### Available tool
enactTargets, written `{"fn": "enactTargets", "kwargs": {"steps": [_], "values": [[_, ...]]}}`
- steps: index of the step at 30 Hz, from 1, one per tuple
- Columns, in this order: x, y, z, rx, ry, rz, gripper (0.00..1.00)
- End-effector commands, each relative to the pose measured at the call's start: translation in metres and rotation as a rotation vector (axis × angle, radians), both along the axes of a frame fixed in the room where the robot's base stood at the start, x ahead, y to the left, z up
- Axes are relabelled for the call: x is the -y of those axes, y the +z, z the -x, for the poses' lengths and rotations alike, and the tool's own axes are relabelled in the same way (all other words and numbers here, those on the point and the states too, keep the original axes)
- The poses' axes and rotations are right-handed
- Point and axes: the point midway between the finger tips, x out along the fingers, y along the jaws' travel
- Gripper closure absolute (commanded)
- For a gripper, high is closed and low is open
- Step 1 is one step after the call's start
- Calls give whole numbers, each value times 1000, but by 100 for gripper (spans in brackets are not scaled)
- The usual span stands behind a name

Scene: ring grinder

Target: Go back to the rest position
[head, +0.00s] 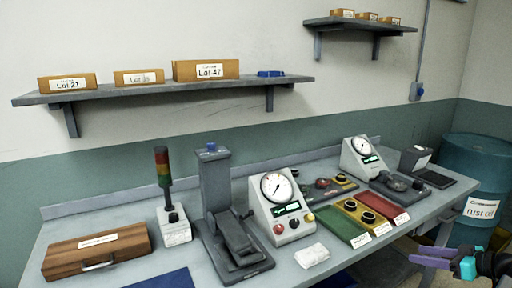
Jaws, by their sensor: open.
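My gripper (424,257) is at the lower right edge of the head view, with purple fingers pointing left and a teal part behind them. It is off the right end of the workbench (315,265), in front of the blue drum (478,170). I see nothing held between the fingers. The dark arm link behind it runs out of the picture at the right.
The bench holds a wooden case (97,250), a signal light (163,185), a grey press (220,200), two dial gauges (279,205) (364,158) and green, yellow and red trays (338,226). Lot boxes (206,70) stand on a wall shelf. Front bench space is partly clear.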

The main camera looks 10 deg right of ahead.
Motion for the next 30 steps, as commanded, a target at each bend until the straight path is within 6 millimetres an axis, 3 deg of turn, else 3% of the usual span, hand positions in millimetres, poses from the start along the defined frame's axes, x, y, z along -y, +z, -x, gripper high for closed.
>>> {"fn": "enactTargets", "kwargs": {"steps": [11, 21, 30], "values": [[-54, -71, -41, -169, 23, -123, 52], [-148, -175, -77, -454, 42, -253, 52], [-235, -258, -83, -711, 41, -301, 52]]}}
